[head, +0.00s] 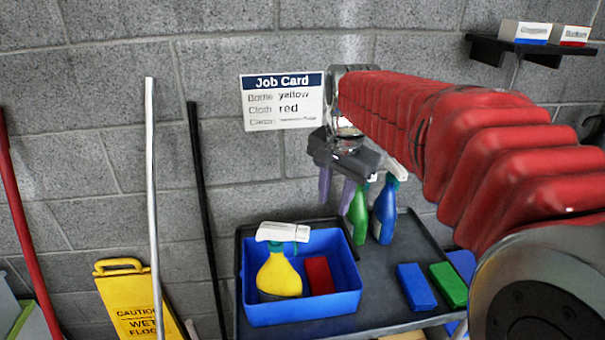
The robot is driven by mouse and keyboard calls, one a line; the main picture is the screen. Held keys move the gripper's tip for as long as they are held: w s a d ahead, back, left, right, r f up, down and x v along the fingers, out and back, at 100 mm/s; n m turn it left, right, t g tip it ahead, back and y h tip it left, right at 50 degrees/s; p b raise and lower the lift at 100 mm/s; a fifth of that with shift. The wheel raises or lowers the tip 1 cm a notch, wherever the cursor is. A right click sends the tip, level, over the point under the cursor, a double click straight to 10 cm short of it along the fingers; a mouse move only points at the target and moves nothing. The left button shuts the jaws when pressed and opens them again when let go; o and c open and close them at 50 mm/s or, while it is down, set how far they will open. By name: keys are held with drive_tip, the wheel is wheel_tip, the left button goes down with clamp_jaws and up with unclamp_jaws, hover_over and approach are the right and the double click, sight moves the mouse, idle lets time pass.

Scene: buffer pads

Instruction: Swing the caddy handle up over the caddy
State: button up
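The blue caddy (302,310) stands on the left part of the grey tray top. It holds a yellow spray bottle (278,274) with a white head and a red cloth (319,275). A dark bar (351,238) shows along the caddy's back right edge and looks like its handle lying down; I cannot clearly separate it from the tray's rim. My gripper (336,191) hangs above and behind the caddy's right rear, fingers pointing down. Its two purple fingers are apart with nothing between them.
Green (358,214) and blue (384,213) spray bottles stand right of the caddy, close to my gripper. Blue (416,287) and green (449,285) blocks lie on the tray's right. A job card (283,101) hangs on the wall. A yellow floor sign (138,300) stands left.

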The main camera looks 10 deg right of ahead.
drive_tip(key=w+f+m+g, duration=0.1)
drive_tip(key=w+f+m, duration=0.3)
drive_tip(key=w, duration=0.4)
drive_tip(key=w+f+m+g, duration=0.1)
drive_tip(key=w+f+m, duration=0.3)
drive_tip(key=w, duration=0.5)
drive_tip(key=shift+f+g, duration=0.3)
drive_tip(key=shift+f, duration=0.25)
drive_tip(key=shift+f, duration=4.95)
drive_tip(key=shift+s, duration=0.1)
drive_tip(key=shift+c, duration=0.4)
drive_tip(key=c, duration=0.5)
drive_tip(key=shift+r, duration=0.15)
drive_tip(key=shift+c, duration=0.2)
